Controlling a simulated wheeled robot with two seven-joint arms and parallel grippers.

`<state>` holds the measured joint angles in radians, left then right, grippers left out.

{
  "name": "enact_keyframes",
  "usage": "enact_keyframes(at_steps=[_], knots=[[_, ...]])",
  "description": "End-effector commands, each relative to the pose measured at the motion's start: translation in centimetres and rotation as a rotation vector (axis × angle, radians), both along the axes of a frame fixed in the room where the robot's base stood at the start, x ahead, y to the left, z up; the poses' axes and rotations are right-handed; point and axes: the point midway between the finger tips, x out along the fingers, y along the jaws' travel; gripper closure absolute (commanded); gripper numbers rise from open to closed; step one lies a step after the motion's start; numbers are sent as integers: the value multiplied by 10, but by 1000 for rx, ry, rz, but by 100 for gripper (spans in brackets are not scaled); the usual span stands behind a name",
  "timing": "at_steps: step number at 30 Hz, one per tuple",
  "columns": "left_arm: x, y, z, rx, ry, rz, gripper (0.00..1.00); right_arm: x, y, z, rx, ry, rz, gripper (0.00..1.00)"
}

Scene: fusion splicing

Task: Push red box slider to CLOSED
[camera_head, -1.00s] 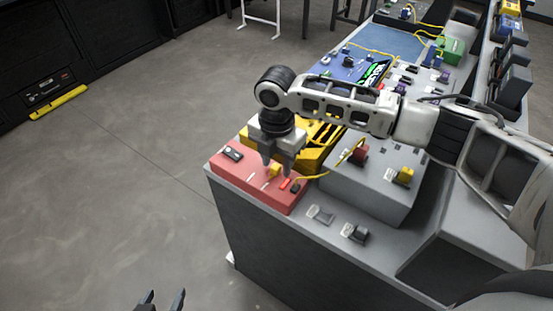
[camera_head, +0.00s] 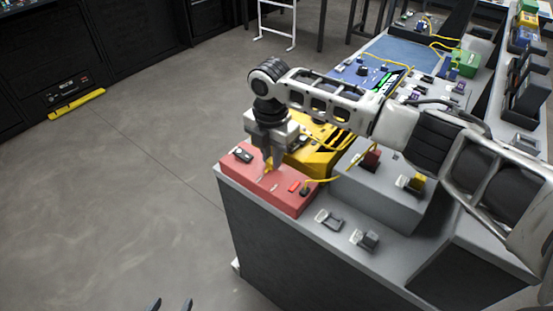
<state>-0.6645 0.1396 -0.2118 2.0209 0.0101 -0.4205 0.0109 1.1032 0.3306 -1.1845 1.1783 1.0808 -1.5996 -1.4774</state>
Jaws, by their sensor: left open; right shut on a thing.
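The red box (camera_head: 285,199) sits on the near left corner of the grey workbench. On its top are a black part (camera_head: 242,155), a red part (camera_head: 293,187) and a small yellow piece (camera_head: 268,168), which looks like the slider. My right gripper (camera_head: 271,164) points down over the red box and is shut on the yellow piece, which the fingers partly hide. I cannot read any CLOSED marking. My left gripper (camera_head: 169,304) is open and empty at the bottom edge, away from the bench.
A yellow box (camera_head: 312,162) stands just behind the red box. A grey box (camera_head: 374,188) with a dark red and a yellow part stands to its right. Black clips (camera_head: 365,240) lie on the bench's front.

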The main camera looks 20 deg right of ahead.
Motion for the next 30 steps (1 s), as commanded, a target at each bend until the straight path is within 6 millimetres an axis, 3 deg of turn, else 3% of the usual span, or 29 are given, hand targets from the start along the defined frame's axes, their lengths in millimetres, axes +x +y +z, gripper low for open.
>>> enact_keyframes(at_steps=[4,5,6,7,15,20,30], knots=[[0,0,0,3,0,-2,50,2,1,2,5,-9,1,100],[0,1,0,3,0,-2,50,2,1,2,5,-10,1,75],[0,1,0,3,0,-2,50,2,1,2,6,-9,1,63],[0,1,0,3,0,-2,50,2,1,2,6,-9,1,60],[1,1,-1,5,0,-4,50,1,1,2,5,-6,1,60],[3,1,0,5,-6,-3,50,2,1,15,6,-8,0,60],[5,1,-3,5,-10,-4,50,2,1,92,5,-11,1,60]])
